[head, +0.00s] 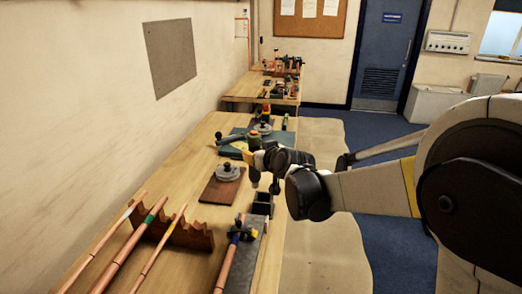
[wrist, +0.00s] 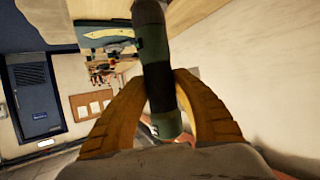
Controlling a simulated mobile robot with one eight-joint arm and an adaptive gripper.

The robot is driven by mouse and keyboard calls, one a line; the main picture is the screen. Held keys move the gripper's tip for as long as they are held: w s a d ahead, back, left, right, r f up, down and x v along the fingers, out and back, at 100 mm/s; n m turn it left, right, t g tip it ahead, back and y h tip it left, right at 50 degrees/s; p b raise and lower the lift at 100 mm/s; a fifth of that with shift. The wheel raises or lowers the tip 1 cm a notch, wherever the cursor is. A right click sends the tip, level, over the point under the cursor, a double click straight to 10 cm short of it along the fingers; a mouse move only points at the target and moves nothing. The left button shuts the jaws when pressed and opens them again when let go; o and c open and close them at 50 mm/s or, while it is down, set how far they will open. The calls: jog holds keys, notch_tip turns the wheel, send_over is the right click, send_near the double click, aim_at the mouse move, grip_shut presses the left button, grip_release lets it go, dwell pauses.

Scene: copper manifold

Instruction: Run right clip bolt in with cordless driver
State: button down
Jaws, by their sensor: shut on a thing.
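My gripper (head: 250,156) is over the middle of the long bench. In the wrist view my gripper (wrist: 162,80) has its two tan ribbed fingers closed on a green and black cylindrical body, which looks like the cordless driver (wrist: 155,48). Its upper end runs out of the frame. In the head view the held tool is hard to tell from the things behind it. A copper pipe (head: 225,266) lies along a grey strip at the bench's near right, with a dark clip (head: 243,229) around it. I cannot make out the right clip bolt.
A wooden rack (head: 185,235) holds several copper rods at the left. A round metal part (head: 228,172) sits on a brown board, near a dark open box (head: 262,203). A green mat (head: 232,148) lies beyond. A second bench (head: 245,88) stands farther back.

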jog(key=s+a+f+b, duration=0.2)
jog(key=s+b, duration=0.1)
jog(key=s, duration=0.8)
jog(key=shift+w+d+f+b, duration=0.1)
jog(key=shift+d+f+b, duration=0.05)
jog(key=shift+f+b, duration=1.1)
jog(key=shift+w+d+f+b, duration=0.1)
jog(key=shift+f+b, duration=0.9)
jog(key=shift+f, duration=0.35)
jog(key=shift+f+b, duration=0.55)
jog(key=shift+f, duration=0.2)
dwell(1.5)
jog(key=shift+r, duration=0.1)
notch_tip(320, 180, up, 6)
jog(key=p, duration=0.5)
dwell(0.5)
